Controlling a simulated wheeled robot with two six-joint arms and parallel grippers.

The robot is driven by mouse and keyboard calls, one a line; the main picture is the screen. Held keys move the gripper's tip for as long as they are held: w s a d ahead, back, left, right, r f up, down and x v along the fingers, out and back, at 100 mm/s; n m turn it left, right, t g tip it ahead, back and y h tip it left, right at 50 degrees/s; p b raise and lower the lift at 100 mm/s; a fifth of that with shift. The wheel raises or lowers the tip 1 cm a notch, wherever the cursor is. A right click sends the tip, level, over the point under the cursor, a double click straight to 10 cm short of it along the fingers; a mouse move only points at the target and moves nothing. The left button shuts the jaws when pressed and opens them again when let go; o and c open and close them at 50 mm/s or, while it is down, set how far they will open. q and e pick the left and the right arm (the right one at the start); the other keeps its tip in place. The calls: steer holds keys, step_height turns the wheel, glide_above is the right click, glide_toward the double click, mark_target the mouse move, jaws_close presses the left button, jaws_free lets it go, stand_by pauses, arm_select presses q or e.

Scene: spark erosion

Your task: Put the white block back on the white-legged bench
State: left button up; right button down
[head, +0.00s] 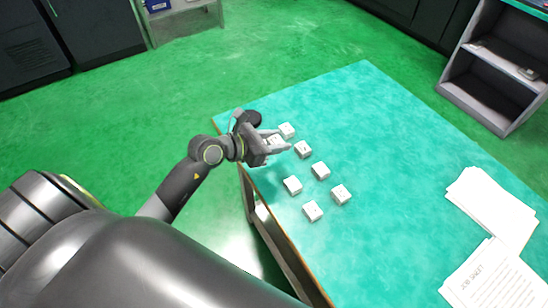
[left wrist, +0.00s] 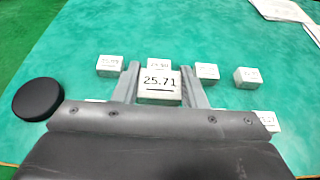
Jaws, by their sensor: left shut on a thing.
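My left gripper (head: 275,143) is shut on a white block (left wrist: 160,86) marked 25.71; the block also shows between its fingers in the head view (head: 274,140). The block is over the far left part of a teal-topped bench (head: 400,150); I cannot tell whether it touches the top. A pale leg shows under the bench's left edge. Several similar white blocks lie on the bench, with one (head: 287,130) just behind the gripper and another (head: 303,149) just right of it. My right gripper is not in view.
More white blocks (head: 321,170) stand nearer, toward the bench's left side. Paper sheets (head: 492,205) lie at the right. A black round thing (left wrist: 38,99) is left of the gripper. The bench's middle is clear. A grey shelf unit (head: 480,108) stands beyond.

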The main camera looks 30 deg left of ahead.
arm_select(q)
glide_above(276, 166)
step_height(276, 166, down, 4)
steer(key=shift+f, duration=0.1)
step_height(276, 166, down, 3)
steer(key=shift+f+b, duration=0.15)
steer(key=shift+b, duration=0.4)
steer(key=shift+f, duration=0.25)
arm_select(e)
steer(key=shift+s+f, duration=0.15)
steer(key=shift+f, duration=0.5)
arm_select(q)
steer(key=shift+f, duration=0.1)
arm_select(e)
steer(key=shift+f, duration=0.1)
arm_select(q)
steer(key=o, duration=1.1)
